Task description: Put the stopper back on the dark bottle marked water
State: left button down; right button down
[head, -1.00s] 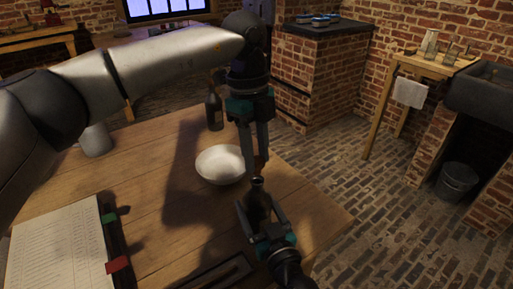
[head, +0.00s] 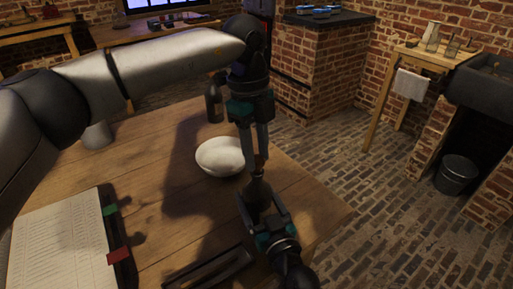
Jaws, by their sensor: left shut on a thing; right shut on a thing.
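A dark bottle (head: 259,198) stands near the table's right edge, held upright in my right gripper (head: 262,206), which is shut on it from the front. My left gripper (head: 257,165) points down directly above the bottle's mouth. It is shut on a small brownish stopper (head: 258,162), mostly hidden between its fingers. The stopper and the bottle's neck meet or nearly meet in the picture; I cannot tell whether the stopper is seated. No marking on the bottle can be read. Another dark bottle (head: 213,103) stands farther back on the table.
A white bowl (head: 220,156) sits left of the grippers on the wooden table (head: 160,190). An open book (head: 58,243) and a dark tray (head: 210,271) lie at the front left. A grey cup (head: 97,135) stands behind my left arm. Brick floor lies beyond the table's right edge.

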pick_arm(q)
jog(key=shift+f, duration=0.7)
dwell(0.4)
jog(key=shift+c, duration=2.3)
grip_release()
jog(key=shift+r, duration=0.1)
notch_tip(320, 180, up, 12)
jog(key=a, duration=0.1)
jog(key=shift+w, duration=0.45)
pick_arm(e)
grip_release()
